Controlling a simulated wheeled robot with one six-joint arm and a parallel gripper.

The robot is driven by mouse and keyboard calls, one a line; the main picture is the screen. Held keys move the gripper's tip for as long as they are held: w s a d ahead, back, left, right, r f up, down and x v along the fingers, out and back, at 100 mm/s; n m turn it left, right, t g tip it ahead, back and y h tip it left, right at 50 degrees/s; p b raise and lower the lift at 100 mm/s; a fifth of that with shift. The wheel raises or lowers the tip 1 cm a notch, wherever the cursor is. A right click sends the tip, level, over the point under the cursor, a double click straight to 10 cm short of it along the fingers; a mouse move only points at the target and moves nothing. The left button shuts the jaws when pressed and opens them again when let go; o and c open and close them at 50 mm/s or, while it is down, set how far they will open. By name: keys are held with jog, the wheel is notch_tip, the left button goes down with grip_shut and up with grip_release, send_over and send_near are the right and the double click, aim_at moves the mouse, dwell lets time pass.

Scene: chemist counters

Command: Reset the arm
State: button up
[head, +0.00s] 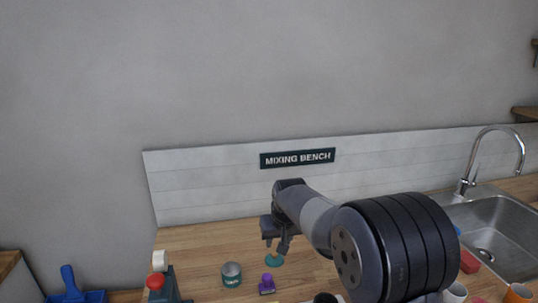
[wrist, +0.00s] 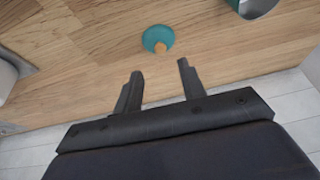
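My arm reaches out over the wooden bench (head: 200,240). My gripper (head: 275,247) is above the bench, near the wall panel. In the wrist view my gripper (wrist: 160,68) has its two fingers apart with nothing between them, so it is open and empty. A round teal lid (head: 275,261) with an orange-brown knob lies below the gripper. In the wrist view the lid (wrist: 151,36) lies just beyond the fingertips, apart from them.
A teal tin (head: 231,280) and a purple object (head: 267,285) stand near the lid. A red-topped object (head: 156,283) is at left, a blue scoop (head: 69,280) at far left. A sink (head: 500,240) with a tall tap (head: 472,160) is at right. The bench's back left is clear.

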aim_at(275, 254)
jog(key=x, duration=0.8)
jog(key=shift+f+p, duration=0.15)
jog(key=shift+p, duration=0.15)
jog(key=shift+r, duration=1.7)
